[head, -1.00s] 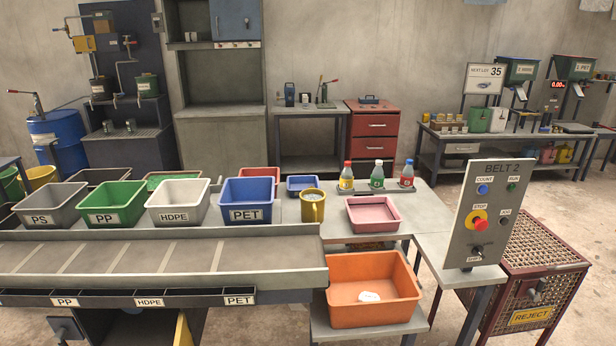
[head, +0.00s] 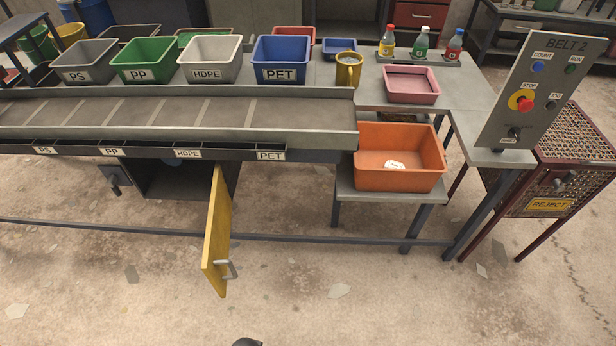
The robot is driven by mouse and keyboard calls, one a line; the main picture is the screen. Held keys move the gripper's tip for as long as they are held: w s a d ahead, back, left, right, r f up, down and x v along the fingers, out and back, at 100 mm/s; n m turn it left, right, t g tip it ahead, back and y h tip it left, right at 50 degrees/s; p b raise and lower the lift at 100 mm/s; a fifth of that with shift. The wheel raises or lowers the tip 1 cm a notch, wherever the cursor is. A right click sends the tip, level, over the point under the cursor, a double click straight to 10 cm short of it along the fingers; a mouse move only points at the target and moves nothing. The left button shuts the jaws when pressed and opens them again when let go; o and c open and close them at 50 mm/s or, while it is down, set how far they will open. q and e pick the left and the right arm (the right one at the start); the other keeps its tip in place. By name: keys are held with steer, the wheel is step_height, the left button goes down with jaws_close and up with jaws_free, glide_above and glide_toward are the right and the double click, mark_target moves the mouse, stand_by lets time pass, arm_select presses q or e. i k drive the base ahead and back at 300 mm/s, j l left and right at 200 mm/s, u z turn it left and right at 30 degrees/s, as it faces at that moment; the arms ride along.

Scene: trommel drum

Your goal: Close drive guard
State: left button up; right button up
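The drive guard (head: 218,232) is a yellow door panel below the belt in the head view. It stands swung open toward me, with a grey bar handle (head: 226,269) near its lower free edge. Behind it is the dark open drive housing (head: 168,180) under the conveyor, its inside mostly in shadow. Neither of my grippers can be made out. Only a small dark shape shows at the bottom edge, too cut off to identify.
The conveyor belt (head: 200,115) runs above the housing. A dark rail (head: 330,239) crosses low in front of the legs, near the door. An orange crate (head: 400,172) stands on a low stand to the right. The floor in front is clear.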

mark_target(214, 263)
steer(key=u, duration=0.9)
